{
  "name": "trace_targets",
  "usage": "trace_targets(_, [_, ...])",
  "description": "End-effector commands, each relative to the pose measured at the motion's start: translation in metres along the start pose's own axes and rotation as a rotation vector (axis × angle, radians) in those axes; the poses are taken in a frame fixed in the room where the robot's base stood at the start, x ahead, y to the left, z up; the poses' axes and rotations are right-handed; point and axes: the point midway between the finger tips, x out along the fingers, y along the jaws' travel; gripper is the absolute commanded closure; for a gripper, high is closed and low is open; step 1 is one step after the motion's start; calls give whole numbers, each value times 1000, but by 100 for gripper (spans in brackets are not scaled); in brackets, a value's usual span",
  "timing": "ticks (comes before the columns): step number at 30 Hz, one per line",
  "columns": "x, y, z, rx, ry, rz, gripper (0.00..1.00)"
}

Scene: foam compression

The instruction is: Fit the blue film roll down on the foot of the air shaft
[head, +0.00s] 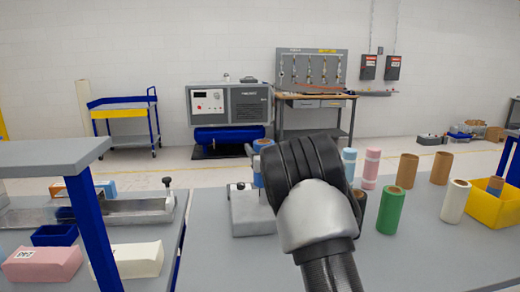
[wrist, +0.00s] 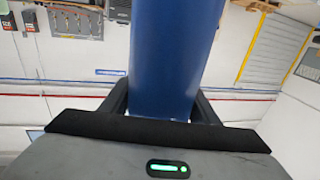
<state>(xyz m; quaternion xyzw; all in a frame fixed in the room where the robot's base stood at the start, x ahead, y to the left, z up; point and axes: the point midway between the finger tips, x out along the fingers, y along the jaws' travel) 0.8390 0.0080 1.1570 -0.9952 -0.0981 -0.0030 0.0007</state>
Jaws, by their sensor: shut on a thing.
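The blue film roll fills the middle of the wrist view (wrist: 170,60), upright between the two dark fingers of my gripper (wrist: 162,103). In the head view a narrow strip of the blue roll (head: 257,178) shows left of my dark wrist, with a brown core end above it. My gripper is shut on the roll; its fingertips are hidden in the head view. A grey metal block (head: 252,213) with a small knob stands on the table just below the roll. The air shaft and its foot cannot be made out, so I cannot tell whether the roll is around the shaft.
Right of my arm stand a green roll (head: 390,210), a white roll (head: 455,201), a pink roll (head: 371,169) and brown tubes (head: 406,171). A yellow bin (head: 495,208) is at the right edge. At left are a grey shelf (head: 45,153), pink box (head: 42,264) and white box (head: 137,260).

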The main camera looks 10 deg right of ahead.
Motion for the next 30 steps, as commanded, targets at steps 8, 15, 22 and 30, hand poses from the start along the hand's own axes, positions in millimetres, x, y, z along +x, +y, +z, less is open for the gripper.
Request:
trace_targets(8, [0,0,8,0,3,0,79])
trace_targets(15, [0,0,15,0,3,0,79])
trace_targets(22, [0,0,21,0,3,0,79])
trace_targets(30, [0,0,20,0,3,0,79])
